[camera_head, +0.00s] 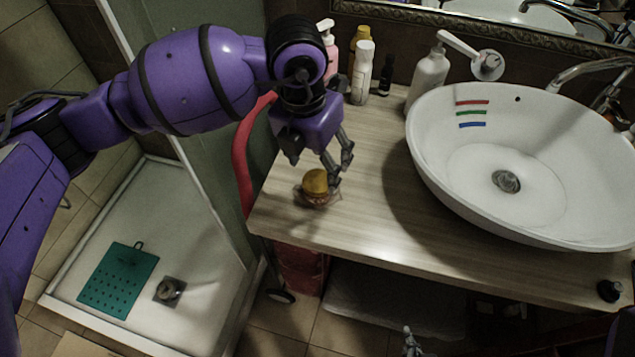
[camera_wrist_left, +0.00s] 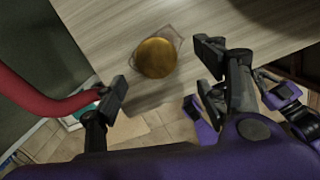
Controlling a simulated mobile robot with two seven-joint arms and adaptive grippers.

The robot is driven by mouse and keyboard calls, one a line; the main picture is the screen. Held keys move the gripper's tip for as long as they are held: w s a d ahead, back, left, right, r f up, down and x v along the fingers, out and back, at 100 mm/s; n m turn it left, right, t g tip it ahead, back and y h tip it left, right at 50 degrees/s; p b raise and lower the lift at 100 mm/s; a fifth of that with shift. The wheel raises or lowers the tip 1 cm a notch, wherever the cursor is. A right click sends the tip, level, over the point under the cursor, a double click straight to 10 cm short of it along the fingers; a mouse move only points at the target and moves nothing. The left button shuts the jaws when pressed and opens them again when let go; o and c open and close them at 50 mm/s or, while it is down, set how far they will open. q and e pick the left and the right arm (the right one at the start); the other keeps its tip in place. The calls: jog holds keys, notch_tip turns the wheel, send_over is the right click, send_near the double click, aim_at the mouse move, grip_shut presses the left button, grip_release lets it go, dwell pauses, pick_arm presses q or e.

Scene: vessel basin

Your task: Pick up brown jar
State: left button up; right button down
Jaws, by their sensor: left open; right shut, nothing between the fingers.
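The brown jar (camera_head: 316,187) stands upright near the counter's left front corner. It has a yellow-brown round lid and a clear glass body. In the left wrist view, the jar's lid (camera_wrist_left: 155,57) shows between the two fingers, seen from above. My left gripper (camera_head: 320,168) is open, just above and behind the jar, with its fingers pointing down. No contact with the jar is clear. My right gripper (camera_head: 409,341) shows only in part at the bottom of the head view, below the counter's front edge, shut and empty.
The wooden counter (camera_head: 365,220) is clear around the jar. A white basin (camera_head: 440,190) stands to the right. Several bottles, among them a white one (camera_head: 362,72), stand at the back. A red hose-like strip (camera_head: 242,160) hangs along the counter's left edge.

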aim_at(316, 179)
pick_arm(q)
jog(key=shift+w+a+r+y, duration=0.1)
jog(key=shift+w+a+y, duration=0.2)
jog(key=shift+w+a, duration=0.15)
jog(key=shift+f, duration=0.3)
jog(key=f, duration=0.4)
jog(key=d+f, duration=0.1)
jog(key=f, duration=0.1)
jog(key=shift+w+f, duration=0.1)
jog(key=shift+f, duration=0.3)
jog(key=c, duration=1.2)
jog(key=shift+c, duration=0.6)
jog(key=shift+r, duration=0.15)
